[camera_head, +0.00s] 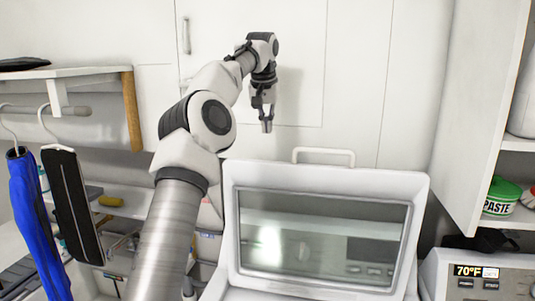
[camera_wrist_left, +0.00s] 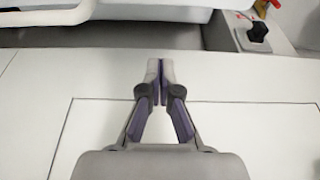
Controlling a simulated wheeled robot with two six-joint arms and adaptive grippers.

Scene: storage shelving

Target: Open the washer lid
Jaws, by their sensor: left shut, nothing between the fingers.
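The washer lid (camera_head: 232,190) stands raised in the lower middle of the head view. It has a white frame, a grey glass window and a white bar handle (camera_head: 323,150) on its upper edge. My left gripper (camera_head: 267,124) is above and behind the lid's upper edge, left of the handle, pointing down in front of the white cabinet doors. It is shut and empty, apart from the lid and handle. In the left wrist view the closed fingertips (camera_wrist_left: 160,68) show against a white panel. The washer's opening is mostly hidden below the lid. My right gripper is not in view.
White cabinet doors (camera_head: 350,60) stand behind the gripper. A shelf (camera_head: 80,71) with hanging clothes is at the left. A control panel (camera_head: 482,284) reading 70°F is at the lower right. A green-lidded tub (camera_head: 502,196) sits on the right shelf.

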